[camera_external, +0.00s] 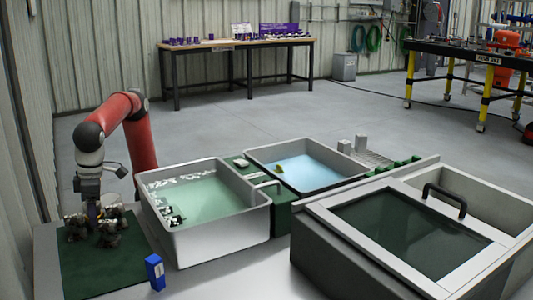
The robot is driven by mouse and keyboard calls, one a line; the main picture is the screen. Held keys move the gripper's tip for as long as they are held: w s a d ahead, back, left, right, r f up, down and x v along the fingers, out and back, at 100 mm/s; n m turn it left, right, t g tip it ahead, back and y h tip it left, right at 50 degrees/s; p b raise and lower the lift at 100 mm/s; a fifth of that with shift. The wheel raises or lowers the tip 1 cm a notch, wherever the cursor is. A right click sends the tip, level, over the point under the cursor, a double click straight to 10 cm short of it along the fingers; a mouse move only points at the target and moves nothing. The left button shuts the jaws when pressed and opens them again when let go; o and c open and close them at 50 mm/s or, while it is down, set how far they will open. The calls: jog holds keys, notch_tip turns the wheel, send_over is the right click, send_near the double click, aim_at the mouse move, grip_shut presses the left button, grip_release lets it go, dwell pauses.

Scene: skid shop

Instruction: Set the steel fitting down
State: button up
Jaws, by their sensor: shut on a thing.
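My gripper (93,208) points down over the dark green mat (82,272) at the left of the table. It is shut on a steel fitting (97,223), low among other grey fittings. The fittings are small and overlap, so the held one's outline is hard to separate. I cannot tell whether it touches the mat. Another fitting (75,228) stands just left of the gripper, and one more (110,236) is at its right.
A white basin (222,238) with greenish liquid stands right of the mat. A second basin (340,184) holds blue liquid. A blue box (154,272) stands by the mat's right edge. A large lidded grey tank (345,262) fills the right front. The mat's front is clear.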

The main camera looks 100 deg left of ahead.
aim_at(97, 202)
jog(key=shift+f, duration=0.1)
jog(key=o, duration=1.1)
jog(key=shift+o, duration=0.4)
jog(key=r+p, duration=0.1)
jog(key=r, duration=0.7)
jog(key=w+r+p, duration=0.1)
jog(key=r, duration=0.3)
jog(key=shift+w+a+r+p, duration=0.1)
jog(key=shift+a+p, duration=0.2)
jog(key=shift+a, duration=0.1)
